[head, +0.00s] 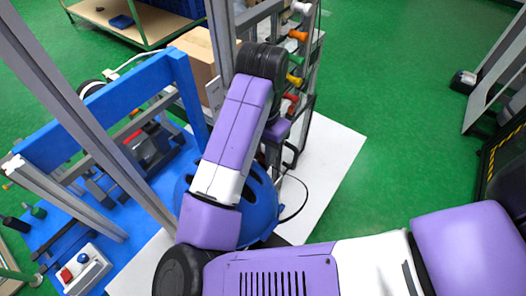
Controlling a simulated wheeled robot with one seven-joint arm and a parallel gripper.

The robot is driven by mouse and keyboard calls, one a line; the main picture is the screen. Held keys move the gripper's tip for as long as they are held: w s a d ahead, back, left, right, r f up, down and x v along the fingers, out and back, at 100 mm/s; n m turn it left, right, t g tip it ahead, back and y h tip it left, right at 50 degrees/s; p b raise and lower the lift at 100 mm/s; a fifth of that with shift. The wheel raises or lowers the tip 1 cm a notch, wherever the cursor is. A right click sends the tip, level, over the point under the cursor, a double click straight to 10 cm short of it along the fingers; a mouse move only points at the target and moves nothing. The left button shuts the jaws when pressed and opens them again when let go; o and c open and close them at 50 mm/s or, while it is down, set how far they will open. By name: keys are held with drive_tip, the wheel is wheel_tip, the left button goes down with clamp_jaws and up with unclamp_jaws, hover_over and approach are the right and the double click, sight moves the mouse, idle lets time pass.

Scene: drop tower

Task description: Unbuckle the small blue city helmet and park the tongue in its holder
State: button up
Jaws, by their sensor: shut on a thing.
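The blue helmet (262,212) sits on the white board at the foot of the grey tower, largely covered by my purple and white forearm. Dark vent slots show on its right side. My gripper (276,130) hangs from the black wrist joint just above the helmet, with only a purple part showing beside the forearm. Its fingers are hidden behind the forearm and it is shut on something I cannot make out. The buckle, the tongue and the tongue's holder cannot be made out.
The tower's grey posts (222,45) rise close to my arm. Coloured knobs (296,57) line the rack behind the wrist. A blue machine frame (95,115) and a box with red and blue buttons (82,270) stand left. White board (335,150) and green floor are clear to the right.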

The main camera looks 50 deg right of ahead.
drive_tip(key=o, duration=1.1)
drive_tip(key=shift+c, duration=0.2)
drive_tip(key=shift+r, duration=0.1)
drive_tip(key=d+r+p, duration=0.3)
drive_tip(key=r+p, duration=0.1)
drive_tip(key=r, duration=0.5)
drive_tip(key=shift+r, duration=0.2)
idle(0.7)
idle(0.5)
